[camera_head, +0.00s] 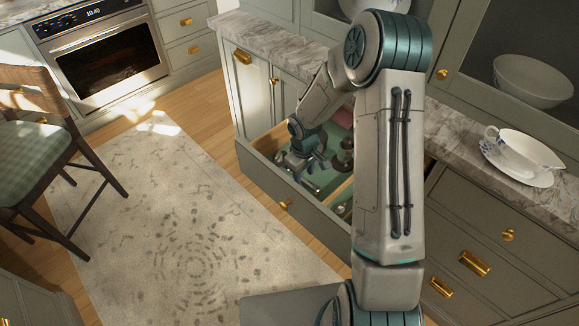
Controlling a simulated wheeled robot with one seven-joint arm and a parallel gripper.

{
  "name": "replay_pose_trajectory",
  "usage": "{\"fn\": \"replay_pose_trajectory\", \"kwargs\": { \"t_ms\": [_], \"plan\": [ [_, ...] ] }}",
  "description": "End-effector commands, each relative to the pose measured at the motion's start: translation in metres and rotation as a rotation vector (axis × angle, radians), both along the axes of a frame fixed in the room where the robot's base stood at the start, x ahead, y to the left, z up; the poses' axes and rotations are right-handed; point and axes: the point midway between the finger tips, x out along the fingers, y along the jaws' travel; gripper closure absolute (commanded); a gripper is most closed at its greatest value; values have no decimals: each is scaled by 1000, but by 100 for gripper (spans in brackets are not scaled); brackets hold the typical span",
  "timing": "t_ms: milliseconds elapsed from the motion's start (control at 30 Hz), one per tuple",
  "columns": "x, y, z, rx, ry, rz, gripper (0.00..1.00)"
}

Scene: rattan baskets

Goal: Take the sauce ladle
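An open drawer (262,176) of the grey-green base cabinet has a teal lining and wooden inner edges. Several dark, rounded utensils (346,144) lie in it beside my arm. I cannot tell for sure which of them is the sauce ladle; they are small, and my arm hides part of the drawer. My gripper (309,170) points down into the drawer, left of these dark utensils. Its fingers look spread apart, with nothing visible between them.
A large bowl (533,80) stands behind glass. A chair (45,140) and oven (105,60) are at left. The rug (180,210) is clear.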

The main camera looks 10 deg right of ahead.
Motion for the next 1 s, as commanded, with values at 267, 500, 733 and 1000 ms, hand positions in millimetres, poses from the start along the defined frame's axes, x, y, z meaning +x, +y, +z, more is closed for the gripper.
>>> {"fn": "replay_pose_trajectory", "kwargs": {
  "t_ms": [267,500,733,1000],
  "plan": [
    [1,0,-21,-1,-1,1,60],
    [1,-1,-20,0,-1,0,80],
    [1,-1,-20,0,-1,-1,100],
    [2,-1,-17,-1,-3,-1,100]
  ]
}}
